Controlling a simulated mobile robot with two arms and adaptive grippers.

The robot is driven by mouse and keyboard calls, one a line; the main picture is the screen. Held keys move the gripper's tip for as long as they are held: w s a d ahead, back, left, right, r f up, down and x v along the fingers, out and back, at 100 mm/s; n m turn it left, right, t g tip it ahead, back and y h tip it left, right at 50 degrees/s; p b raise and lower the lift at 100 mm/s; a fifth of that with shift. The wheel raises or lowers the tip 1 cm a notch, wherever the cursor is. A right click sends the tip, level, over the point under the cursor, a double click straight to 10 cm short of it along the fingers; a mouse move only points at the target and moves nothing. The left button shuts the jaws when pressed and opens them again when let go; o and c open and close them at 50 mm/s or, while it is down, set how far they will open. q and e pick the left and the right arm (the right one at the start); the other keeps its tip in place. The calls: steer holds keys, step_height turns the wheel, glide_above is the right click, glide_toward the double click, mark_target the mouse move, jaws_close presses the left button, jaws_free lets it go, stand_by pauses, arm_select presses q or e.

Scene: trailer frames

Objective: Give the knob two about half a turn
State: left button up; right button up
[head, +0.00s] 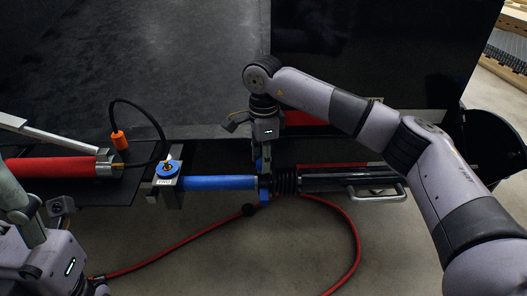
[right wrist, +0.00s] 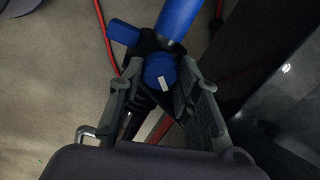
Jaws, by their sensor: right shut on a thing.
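My right gripper (head: 263,168) reaches down over the bar from above. In the right wrist view, its fingers (right wrist: 163,90) are on either side of a round blue knob (right wrist: 158,66) with a white mark, and are shut on it. In the head view the gripper mostly hides this knob. Another blue knob (head: 168,167) with a light pointer stands at the left end of the blue tube (head: 218,183). A small label (head: 165,182) sits below it; I cannot read it surely. My left gripper (head: 22,212) is at the lower left edge, its jaws unclear.
A black ribbed sleeve and dark bar (head: 335,181) with a metal handle (head: 378,193) continue right. A red cylinder (head: 55,166) and an orange plug (head: 119,140) on a black cable lie left. A red hose (head: 350,240) loops across the floor. A dark panel stands behind.

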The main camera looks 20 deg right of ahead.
steer(key=o, duration=1.1)
steer(key=shift+o, duration=0.2)
steer(key=shift+r, duration=0.1)
step_height(320, 180, up, 12)
